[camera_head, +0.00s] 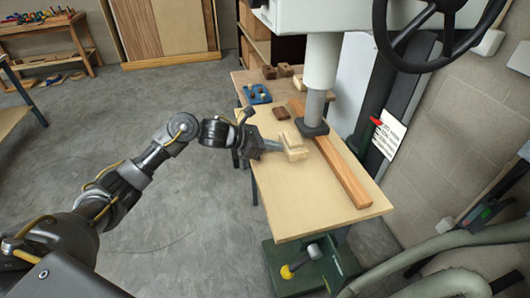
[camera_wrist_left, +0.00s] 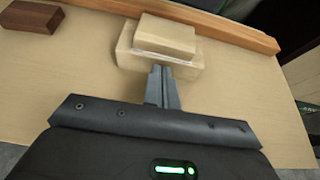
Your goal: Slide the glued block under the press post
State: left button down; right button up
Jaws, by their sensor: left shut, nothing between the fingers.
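The glued block (camera_head: 292,146) is a pale wooden piece with a smaller block on a wider one, lying on the table left of the press post. In the left wrist view the glued block (camera_wrist_left: 165,36) shows a light glue line between its layers. The press post (camera_head: 320,85) is a grey column with a dark foot (camera_head: 312,128) above the table, right of and slightly behind the block. My left gripper (camera_head: 279,146) is shut and empty, its fingertips at the block's near side; in the left wrist view the fingertips (camera_wrist_left: 161,72) appear at its edge. Exact contact is unclear. My right gripper is out of view.
A long wooden bar (camera_head: 340,170) runs along the table (camera_head: 300,205) behind the block. A dark brown block (camera_head: 281,113), a blue tray (camera_head: 257,94) and more brown blocks (camera_head: 284,71) lie farther back. The table's front part is clear.

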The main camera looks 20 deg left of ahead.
aim_at(286, 143)
pick_arm(q)
jog(key=shift+w+d+b, duration=0.65)
jog(key=shift+w+d, duration=0.1)
jog(key=shift+d, duration=0.2)
jog(key=shift+w+d+b, duration=0.6)
jog(key=shift+w+d, duration=0.1)
jog(key=shift+d, duration=0.25)
jog(key=shift+s+a+r+b, duration=0.15)
jog(key=shift+s+a+b, duration=0.15)
jog(key=shift+s+a, duration=0.75)
jog(key=shift+s+a+r+b, duration=0.2)
jog(key=shift+s+a, duration=0.6)
jog(key=shift+a, duration=0.6)
jog(key=shift+s+a+r+b, duration=0.1)
jog(key=shift+s+a+b, duration=0.25)
jog(key=shift+s+a, duration=0.7)
jog(key=shift+w+a, duration=0.15)
